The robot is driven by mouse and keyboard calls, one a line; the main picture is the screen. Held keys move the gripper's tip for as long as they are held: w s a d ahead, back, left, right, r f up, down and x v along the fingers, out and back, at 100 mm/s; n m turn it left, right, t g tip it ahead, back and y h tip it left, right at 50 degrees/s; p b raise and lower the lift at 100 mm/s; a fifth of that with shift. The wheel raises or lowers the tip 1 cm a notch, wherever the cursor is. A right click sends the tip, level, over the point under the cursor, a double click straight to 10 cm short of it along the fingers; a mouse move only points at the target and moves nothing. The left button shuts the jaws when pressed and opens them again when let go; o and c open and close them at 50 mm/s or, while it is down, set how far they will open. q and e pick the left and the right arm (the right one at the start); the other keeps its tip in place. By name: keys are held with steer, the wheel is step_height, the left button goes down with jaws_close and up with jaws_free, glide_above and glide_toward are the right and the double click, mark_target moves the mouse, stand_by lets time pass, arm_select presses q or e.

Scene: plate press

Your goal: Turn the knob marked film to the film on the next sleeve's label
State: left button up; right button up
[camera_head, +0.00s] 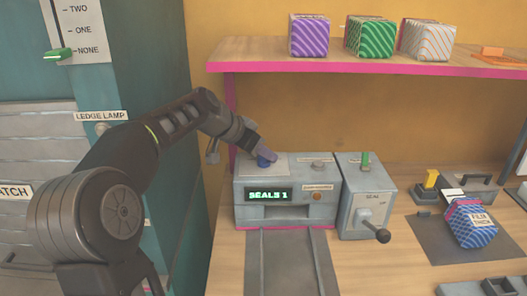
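My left gripper (262,154) points down at a blue knob (263,163) on the top left of the grey sealing machine (285,212). Its fingers are at the knob and partly hide it. I cannot tell whether they grip it, and the knob's marking and pointer are not readable. A blue patterned sleeve (470,232) lies tilted on a dark mat at the right. Its pink-edged label (480,219) reads "FILM THICK". My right gripper is not in view.
The machine's display (268,195) reads "SEALS 1". A seal unit (366,205) with a lever (382,236) stands to its right. Purple, green and white striped boxes sit on the pink-edged shelf (340,66) above. A teal cabinet (140,60) stands left.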

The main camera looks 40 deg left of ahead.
arm_select(q)
steer(key=shift+c, duration=0.4)
jaws_close()
